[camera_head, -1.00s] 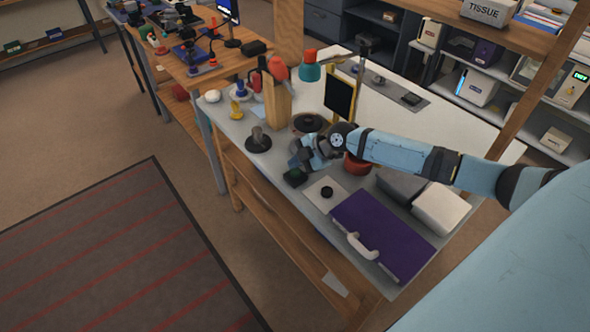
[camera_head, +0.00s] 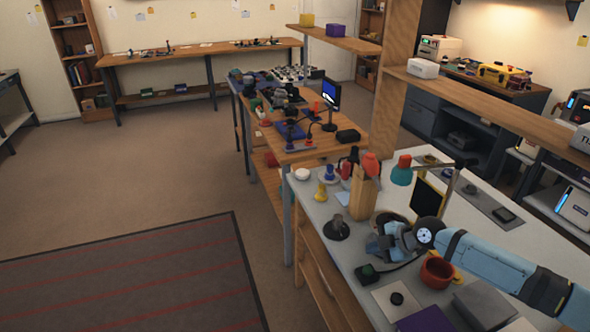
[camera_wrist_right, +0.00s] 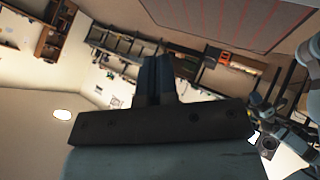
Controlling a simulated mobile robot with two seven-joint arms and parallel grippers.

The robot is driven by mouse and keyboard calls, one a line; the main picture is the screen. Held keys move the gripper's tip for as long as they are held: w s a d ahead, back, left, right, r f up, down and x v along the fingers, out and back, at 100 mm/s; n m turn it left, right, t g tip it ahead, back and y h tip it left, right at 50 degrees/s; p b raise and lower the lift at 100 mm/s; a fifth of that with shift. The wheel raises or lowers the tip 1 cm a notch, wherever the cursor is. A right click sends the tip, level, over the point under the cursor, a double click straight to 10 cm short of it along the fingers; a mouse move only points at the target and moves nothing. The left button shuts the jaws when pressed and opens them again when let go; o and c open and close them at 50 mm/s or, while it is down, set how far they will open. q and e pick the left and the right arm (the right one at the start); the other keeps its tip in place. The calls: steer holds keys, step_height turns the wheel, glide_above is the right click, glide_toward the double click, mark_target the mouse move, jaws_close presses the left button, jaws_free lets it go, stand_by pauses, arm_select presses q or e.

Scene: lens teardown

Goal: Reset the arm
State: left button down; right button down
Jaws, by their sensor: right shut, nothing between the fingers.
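My right arm (camera_head: 495,270) comes in from the lower right over the light worktable. My right gripper (camera_head: 377,247) is at its end, above the table near its left edge. In the right wrist view its fingers (camera_wrist_right: 155,72) are together with nothing between them. A black-topped square item (camera_head: 367,273) lies just below the gripper in the head view. A red-orange bowl (camera_head: 437,271) stands to the right of it, beside the arm. My left gripper is not in view.
A purple case (camera_head: 425,320) lies at the near edge. Open floor (camera_head: 130,185) is on the left.

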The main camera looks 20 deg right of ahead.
steer(key=s+a+f+m+g, duration=0.1)
steer(key=s+a+f+m, duration=0.1)
steer(key=s+a, duration=0.65)
steer(key=s+a+f+m+g, duration=0.1)
steer(key=s+a+f+m, duration=0.15)
steer(key=s+a, duration=0.55)
steer(key=s+d+r+m+h, duration=0.3)
steer(key=s+m, duration=0.3)
steer(key=s, duration=0.2)
steer(key=s+d+r+m+h, duration=0.3)
steer(key=s+m, duration=0.3)
steer(key=s, duration=0.2)
steer(key=w+a+f+n+t+y+p, duration=0.1)
steer(key=w+a+f+t+p, duration=0.3)
steer(key=p, duration=0.5)
steer(key=w+a+t+y, duration=0.1)
steer(key=w+a+t, duration=0.1)
steer(key=shift+a+f+t+y, duration=0.15)
steer(key=shift+f+t+y, duration=0.1)
steer(key=shift+t+y, duration=0.05)
